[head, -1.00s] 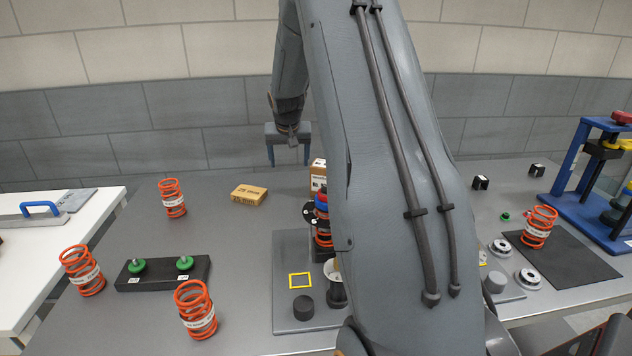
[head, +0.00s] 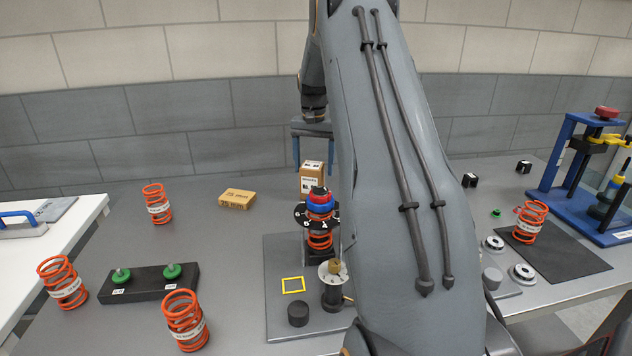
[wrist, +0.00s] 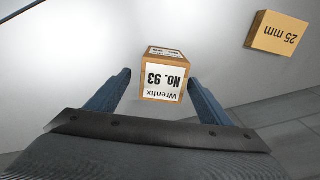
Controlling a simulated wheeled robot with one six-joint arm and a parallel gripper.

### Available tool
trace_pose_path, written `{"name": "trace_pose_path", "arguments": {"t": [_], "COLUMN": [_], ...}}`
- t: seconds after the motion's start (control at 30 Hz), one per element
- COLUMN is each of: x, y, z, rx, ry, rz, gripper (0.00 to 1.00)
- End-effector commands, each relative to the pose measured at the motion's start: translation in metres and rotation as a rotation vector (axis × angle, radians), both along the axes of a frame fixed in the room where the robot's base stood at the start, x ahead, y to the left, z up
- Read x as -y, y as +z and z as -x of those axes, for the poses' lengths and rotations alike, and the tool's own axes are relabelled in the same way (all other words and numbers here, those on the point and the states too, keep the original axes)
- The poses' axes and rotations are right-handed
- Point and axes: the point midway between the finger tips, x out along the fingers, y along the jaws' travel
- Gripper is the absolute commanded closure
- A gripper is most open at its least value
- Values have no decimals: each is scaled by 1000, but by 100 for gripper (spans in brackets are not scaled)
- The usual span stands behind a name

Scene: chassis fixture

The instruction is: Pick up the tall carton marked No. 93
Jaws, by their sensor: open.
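The tall carton marked No. 93 (wrist: 165,75) is a brown box with a white label, upside down in the wrist view. It lies between and beyond the two fingertips, and none of it is visibly touched. In the head view the carton (head: 312,178) stands upright at the back of the table, behind the spring assembly. My gripper (head: 312,166) is open and empty, its fingers pointing down above and around the carton's top in that view. The open gripper also shows in the wrist view (wrist: 160,80). The carton's lower part is partly hidden by the spring assembly.
A flat 25 mm carton (head: 237,198) lies to the left. The spring assembly (head: 319,222) stands on a grey plate (head: 275,262) in front. Several orange springs, one here (head: 157,204), stand around. A blue press (head: 585,170) is at the right. The table's back left is mostly clear.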

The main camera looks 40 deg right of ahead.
Motion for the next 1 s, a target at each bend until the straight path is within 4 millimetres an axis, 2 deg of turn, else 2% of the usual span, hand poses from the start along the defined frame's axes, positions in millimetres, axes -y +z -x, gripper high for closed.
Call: {"name": "trace_pose_path", "arguments": {"t": [0.27,0.53,0.83,0.87,1.0], "x": [-3,-6,-6,-6,-6], "y": [-27,-62,-69,-69,-69], "z": [1,1,1,1,1], "rx": [-1,1,3,3,3], "ry": [1,1,1,1,1], "rz": [0,1,2,2,2], "gripper": [27,27,27,28,52]}}
